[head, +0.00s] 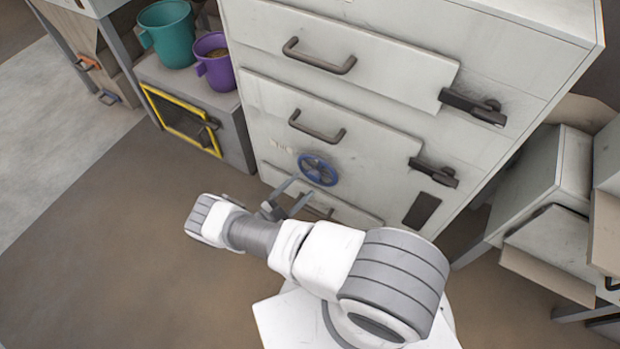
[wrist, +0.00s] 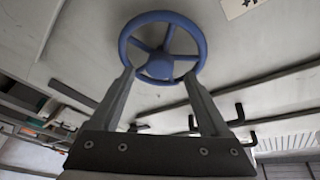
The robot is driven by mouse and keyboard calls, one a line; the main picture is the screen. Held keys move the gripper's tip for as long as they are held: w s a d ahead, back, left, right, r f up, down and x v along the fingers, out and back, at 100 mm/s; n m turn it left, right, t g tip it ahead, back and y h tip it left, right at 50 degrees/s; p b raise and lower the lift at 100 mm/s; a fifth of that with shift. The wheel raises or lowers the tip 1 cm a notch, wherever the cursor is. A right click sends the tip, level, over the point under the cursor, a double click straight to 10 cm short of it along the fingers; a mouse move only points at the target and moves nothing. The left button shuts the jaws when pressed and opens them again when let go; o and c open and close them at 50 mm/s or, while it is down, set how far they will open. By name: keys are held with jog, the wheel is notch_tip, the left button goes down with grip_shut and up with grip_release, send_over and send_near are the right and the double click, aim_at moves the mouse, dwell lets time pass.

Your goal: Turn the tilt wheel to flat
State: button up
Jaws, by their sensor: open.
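The tilt wheel (head: 318,170) is a small blue handwheel with spokes on the lower front of the large white cabinet. My gripper (head: 290,191) is in front of the cabinet, just lower left of the wheel in the head view. In the wrist view the wheel (wrist: 162,48) stands ahead, face on, with its whole rim showing. My gripper's two fingers (wrist: 160,82) point at it, apart, with the tips overlapping the lower rim on both sides in the picture. Nothing is held between them. Whether the fingertips touch the rim, I cannot tell.
The white cabinet (head: 395,75) has dark bar handles and latches (head: 433,172) around the wheel. A teal bucket (head: 166,33) and a purple bucket (head: 213,61) stand on a low unit with a yellow-framed door (head: 181,120). The brown floor (head: 90,240) at left is clear.

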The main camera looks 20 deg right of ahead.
jog(key=v, duration=0.6)
jog(key=shift+a, duration=0.2)
jog(key=shift+s, duration=0.1)
jog(key=w+r+m+g+y, duration=0.3)
jog(key=r+m+g+y, duration=0.15)
jog(key=r+m, duration=0.7)
jog(key=w+r+m+g+y, duration=0.4)
jog(key=r+m, duration=0.5)
jog(key=r, duration=0.5)
jog(key=s+d+r+m+y, duration=0.1)
jog(key=s+r+m+y, duration=0.15)
jog(key=r+m, duration=0.4)
jog(key=s+d+r+m+y, duration=0.1)
jog(key=s+r+m+y, duration=0.2)
jog(key=r, duration=0.6)
jog(key=s+d+r+m+t+y, duration=0.1)
jog(key=s+r+m+t+y, duration=0.25)
jog(key=s+r+m, duration=0.45)
jog(key=s+r+m+t+y, duration=0.2)
jog(key=s+r+m+t, duration=0.25)
jog(key=s+m, duration=0.55)
notch_tip(320, 180, up, 29)
jog(key=m+p, duration=0.1)
jog(key=p, duration=2.7)
jog(key=shift+w+g+p, duration=0.3)
jog(key=shift+g, duration=0.15)
